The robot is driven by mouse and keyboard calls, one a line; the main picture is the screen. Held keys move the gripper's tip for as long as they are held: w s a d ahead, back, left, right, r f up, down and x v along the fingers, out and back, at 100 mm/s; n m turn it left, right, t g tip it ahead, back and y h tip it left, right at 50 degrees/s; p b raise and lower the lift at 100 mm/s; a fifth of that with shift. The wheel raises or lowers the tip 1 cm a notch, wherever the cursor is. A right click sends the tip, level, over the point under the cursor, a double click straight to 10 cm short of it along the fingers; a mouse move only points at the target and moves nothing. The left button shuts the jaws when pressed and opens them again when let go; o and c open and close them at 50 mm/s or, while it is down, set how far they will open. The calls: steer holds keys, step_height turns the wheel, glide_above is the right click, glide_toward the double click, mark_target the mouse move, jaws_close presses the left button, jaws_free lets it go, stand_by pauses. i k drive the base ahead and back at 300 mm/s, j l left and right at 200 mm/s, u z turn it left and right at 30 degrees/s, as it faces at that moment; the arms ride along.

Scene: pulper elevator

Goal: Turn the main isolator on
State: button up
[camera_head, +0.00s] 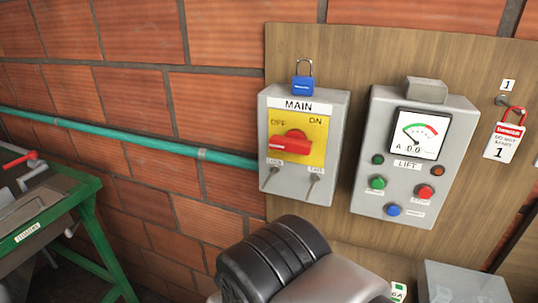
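The main isolator is a grey box (329,168) labelled MAIN, fixed to a wooden board. Its red rotary handle (290,143) sits on a yellow plate (318,136), with OFF at upper left and ON at upper right. The handle's grip lies roughly level across the plate; I cannot tell its exact setting. A blue padlock (303,86) stands at the box's top edge, its shackle upward. Two small metal levers or pegs sit below the plate; their small labels are hard to read. My gripper is not in view; only a black and grey part of my arm shows at the bottom.
A grey LIFT box (365,190) with a meter and several buttons is right of the isolator. A red padlock (513,115) with a danger tag (503,141) hangs farther right. A teal pipe (150,145) crosses the brick wall. A green-framed bench (85,200) stands at left.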

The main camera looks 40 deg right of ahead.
mark_target(295, 140)
steer(key=l+z, duration=0.1)
steer(key=z, duration=0.9)
steer(key=i+j, duration=0.05)
